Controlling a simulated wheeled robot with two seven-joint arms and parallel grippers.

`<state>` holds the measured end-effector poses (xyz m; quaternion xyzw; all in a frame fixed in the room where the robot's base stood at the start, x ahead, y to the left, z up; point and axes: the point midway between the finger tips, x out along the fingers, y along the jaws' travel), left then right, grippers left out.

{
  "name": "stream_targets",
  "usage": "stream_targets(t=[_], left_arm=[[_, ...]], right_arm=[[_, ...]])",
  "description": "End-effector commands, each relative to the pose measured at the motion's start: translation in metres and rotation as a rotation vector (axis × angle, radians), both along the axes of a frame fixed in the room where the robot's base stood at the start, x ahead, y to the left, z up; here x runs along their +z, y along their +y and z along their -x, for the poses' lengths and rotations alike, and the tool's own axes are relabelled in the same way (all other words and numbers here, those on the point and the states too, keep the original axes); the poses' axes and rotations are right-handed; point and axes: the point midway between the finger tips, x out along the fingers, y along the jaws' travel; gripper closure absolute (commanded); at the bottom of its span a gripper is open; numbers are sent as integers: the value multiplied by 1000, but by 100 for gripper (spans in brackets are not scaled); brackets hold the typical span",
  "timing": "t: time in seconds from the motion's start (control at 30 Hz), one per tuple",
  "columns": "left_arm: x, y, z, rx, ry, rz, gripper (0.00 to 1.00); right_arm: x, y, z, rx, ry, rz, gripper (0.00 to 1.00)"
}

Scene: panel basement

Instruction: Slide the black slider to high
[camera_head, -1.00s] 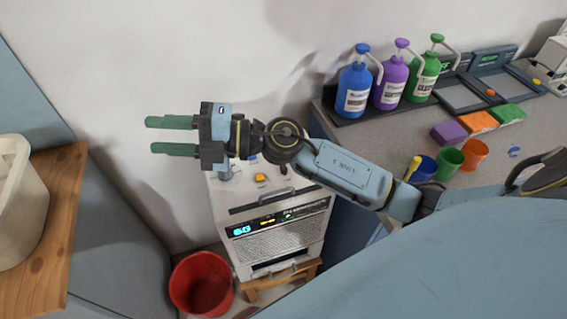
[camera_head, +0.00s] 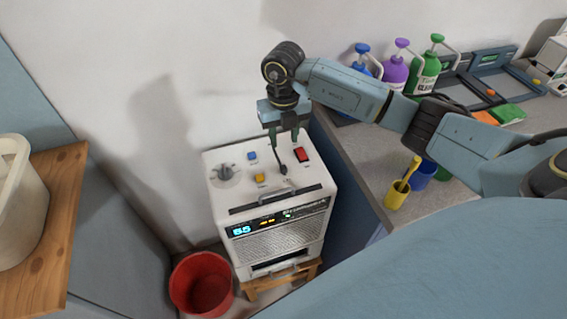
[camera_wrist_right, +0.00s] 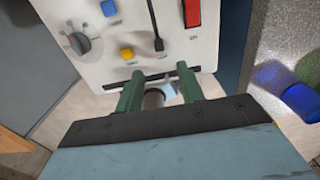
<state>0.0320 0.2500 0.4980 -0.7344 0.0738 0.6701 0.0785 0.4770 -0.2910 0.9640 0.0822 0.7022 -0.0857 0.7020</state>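The black slider (camera_head: 283,169) is on the sloped top panel of a white machine (camera_head: 222,211), between the yellow button and the red switch. In the right wrist view the slider knob (camera_wrist_right: 158,44) sits at the lower end of a thin dark slot. The small label by it is too blurred to read. My right gripper (camera_head: 288,137) hangs pointing down over the panel near the slider. In the right wrist view its green fingers (camera_wrist_right: 158,84) are apart with nothing between them, and the knob shows beyond their tips. My left gripper is not in view.
The panel also carries a grey dial (camera_head: 226,172), a blue button (camera_head: 252,156), a yellow button (camera_head: 260,178) and a red switch (camera_head: 302,154). A handle bar (camera_head: 275,199) crosses its front edge. A red bucket (camera_head: 201,284) stands below left. A counter with bottles and cups is at right.

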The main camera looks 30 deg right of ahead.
Motion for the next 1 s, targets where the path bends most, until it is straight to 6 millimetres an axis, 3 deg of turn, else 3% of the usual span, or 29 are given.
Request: stream_targets(t=[0.3,0.5,0.93,1.0], left_arm=[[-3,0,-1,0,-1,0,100],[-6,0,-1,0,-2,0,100],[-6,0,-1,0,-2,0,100],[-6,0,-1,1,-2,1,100]], right_arm=[[-70,2,1,1,4,-4,62],[-98,1,0,2,1,-4,62],[-109,1,0,2,-1,-5,62],[-109,1,0,2,-1,-5,68]])
